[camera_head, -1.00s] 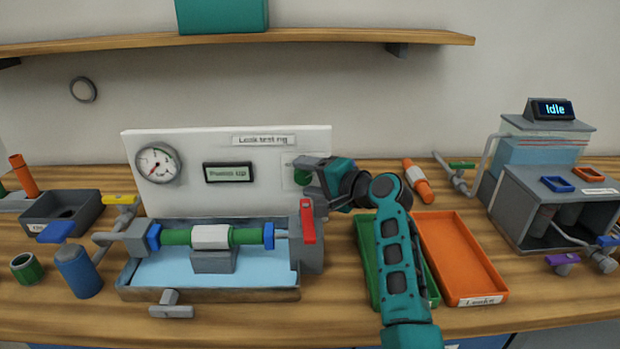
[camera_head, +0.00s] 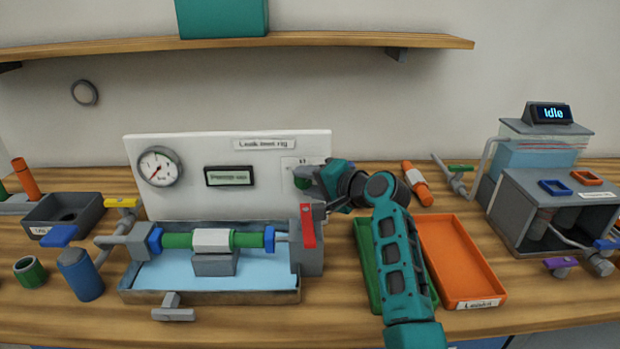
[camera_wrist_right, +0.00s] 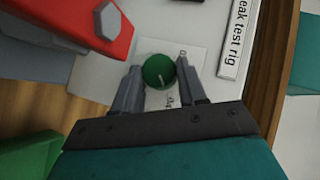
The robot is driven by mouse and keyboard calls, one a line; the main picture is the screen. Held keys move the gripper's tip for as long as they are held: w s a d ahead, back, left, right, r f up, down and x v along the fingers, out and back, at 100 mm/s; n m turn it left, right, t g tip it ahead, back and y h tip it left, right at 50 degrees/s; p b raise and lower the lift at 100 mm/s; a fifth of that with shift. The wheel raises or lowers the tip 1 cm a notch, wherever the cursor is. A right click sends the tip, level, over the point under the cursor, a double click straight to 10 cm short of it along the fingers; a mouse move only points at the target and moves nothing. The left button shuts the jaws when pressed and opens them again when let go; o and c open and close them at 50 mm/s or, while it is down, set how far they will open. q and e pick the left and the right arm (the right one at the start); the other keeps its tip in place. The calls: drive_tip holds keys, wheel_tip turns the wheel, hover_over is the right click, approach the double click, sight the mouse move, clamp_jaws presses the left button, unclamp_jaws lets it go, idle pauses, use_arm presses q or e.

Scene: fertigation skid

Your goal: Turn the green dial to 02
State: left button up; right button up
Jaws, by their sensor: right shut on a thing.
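The green dial (camera_wrist_right: 159,71) is a round knob with a pale pointer line, on the white panel of the leak test rig (camera_head: 227,152). It shows in the right wrist view between the two fingers of my right gripper (camera_wrist_right: 157,78), which is shut on it. In the head view the dial (camera_head: 302,182) is mostly hidden behind my right gripper (camera_head: 312,180). A scale card lies behind the dial; its numbers are too covered and small to read. My left gripper is in neither view.
A red lever (camera_head: 307,225) stands just below and left of my right gripper. A round gauge (camera_head: 160,166) and a small display (camera_head: 229,176) are on the panel. A green tray (camera_head: 366,262) and an orange tray (camera_head: 462,262) lie below my right arm.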

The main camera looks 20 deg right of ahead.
drive_tip(key=n+h, duration=0.1)
drive_tip(key=g+h, duration=0.1)
drive_tip(key=n+g+h+p, duration=0.1)
drive_tip(key=shift+w+a+r+n, duration=0.1)
drive_tip(key=shift+a+r+n, duration=0.15)
drive_tip(key=shift+r+n, duration=0.05)
drive_tip(key=n+g+h, duration=0.1)
drive_tip(key=h, duration=0.2)
drive_tip(key=a+n+g+h, duration=0.1)
drive_tip(key=n+h, duration=0.1)
drive_tip(key=h, duration=0.1)
drive_tip(key=n+g+h, duration=0.1)
drive_tip(key=n+h, duration=0.1)
drive_tip(key=h, duration=0.1)
drive_tip(key=shift+w+a, duration=0.2)
drive_tip(key=shift+a, duration=0.05)
drive_tip(key=n+h, duration=0.1)
drive_tip(key=h, duration=0.1)
drive_tip(key=n+h, duration=0.1)
drive_tip(key=h, duration=0.1)
drive_tip(key=shift+a+f+g, duration=0.2)
drive_tip(key=shift+g, duration=0.1)
drive_tip(key=shift+n+h, duration=0.3)
drive_tip(key=o, duration=1.1)
drive_tip(key=shift+c, duration=0.2)
